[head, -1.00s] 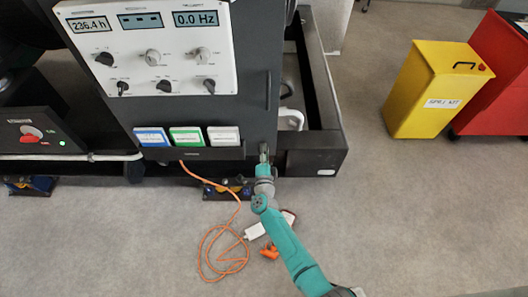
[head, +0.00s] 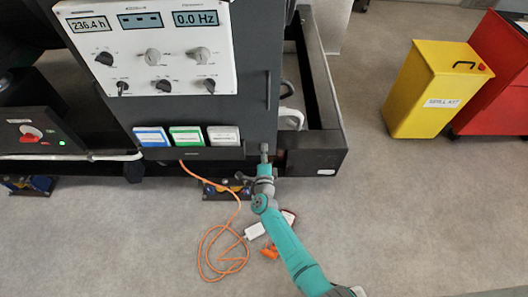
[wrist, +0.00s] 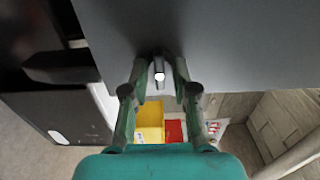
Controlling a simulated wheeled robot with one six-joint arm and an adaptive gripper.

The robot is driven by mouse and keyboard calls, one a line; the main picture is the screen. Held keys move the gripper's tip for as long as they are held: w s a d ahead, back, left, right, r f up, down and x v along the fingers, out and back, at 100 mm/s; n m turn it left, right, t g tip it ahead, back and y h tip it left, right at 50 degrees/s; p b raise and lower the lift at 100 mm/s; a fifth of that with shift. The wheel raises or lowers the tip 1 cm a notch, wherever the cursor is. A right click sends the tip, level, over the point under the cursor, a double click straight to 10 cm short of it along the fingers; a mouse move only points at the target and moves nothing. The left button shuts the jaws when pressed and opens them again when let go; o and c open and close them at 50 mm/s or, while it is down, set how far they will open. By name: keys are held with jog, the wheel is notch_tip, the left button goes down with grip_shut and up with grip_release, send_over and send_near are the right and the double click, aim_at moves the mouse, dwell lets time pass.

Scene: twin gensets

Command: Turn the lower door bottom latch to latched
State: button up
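The lower door is the dark grey panel (head: 255,110) of the genset cabinet in the head view; its face fills the top of the wrist view (wrist: 230,45). The bottom latch (wrist: 160,66) is a small dark piece with a bright white end, near the door's lower edge. My gripper (wrist: 160,68) has one finger on each side of the latch, with a gap showing on both sides. In the head view my gripper (head: 264,152) is at the door's bottom right corner and hides the latch there.
A dark base frame (head: 315,160) sticks out right of the door. A yellow spill kit bin (head: 430,95) and a red cabinet (head: 495,75) stand at right. The floor between is clear.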

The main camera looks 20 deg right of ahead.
jog(key=o, duration=0.4)
jog(key=v, duration=1.2)
dwell(0.3)
jog(key=s+d+r+n+y, duration=0.15)
jog(key=s+n, duration=0.25)
jog(key=s, duration=0.5)
jog(key=s+d+r+n+y, duration=0.1)
jog(key=s+r+n, duration=0.25)
jog(key=s, duration=0.45)
jog(key=s+d+r+n+y, duration=0.2)
jog(key=s+n, duration=0.2)
jog(key=s, duration=0.5)
jog(key=s+r+n, duration=0.3)
jog(key=s+r, duration=0.2)
jog(key=s+r+n+g, duration=0.1)
jog(key=s+r+n, duration=0.3)
jog(key=s+r, duration=0.1)
jog(key=s+a+r+n+g+y, duration=0.1)
jog(key=s+r+n, duration=0.2)
jog(key=s+r, duration=0.2)
jog(key=shift+s+a+r, duration=0.1)
jog(key=shift+s, duration=0.55)
